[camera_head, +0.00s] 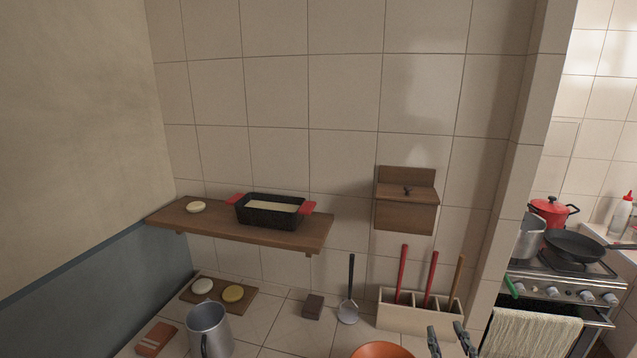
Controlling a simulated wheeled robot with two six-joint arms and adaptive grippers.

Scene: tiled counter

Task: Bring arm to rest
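My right gripper (450,338) shows at the bottom edge, right of centre. Its two fingers point up and stand apart, with nothing visible between them. It is in front of the light wooden utensil holder (405,318) and right of an orange bowl (382,350), which the bottom edge cuts off. My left gripper and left arm are not in view.
A wooden shelf (225,226) holds a black pan with red handles (270,212). A metal pitcher (208,330), a ladle (349,307), a small brown block (313,306) and a board (218,293) are on the counter. A stove (560,285) stands right, past a wall edge.

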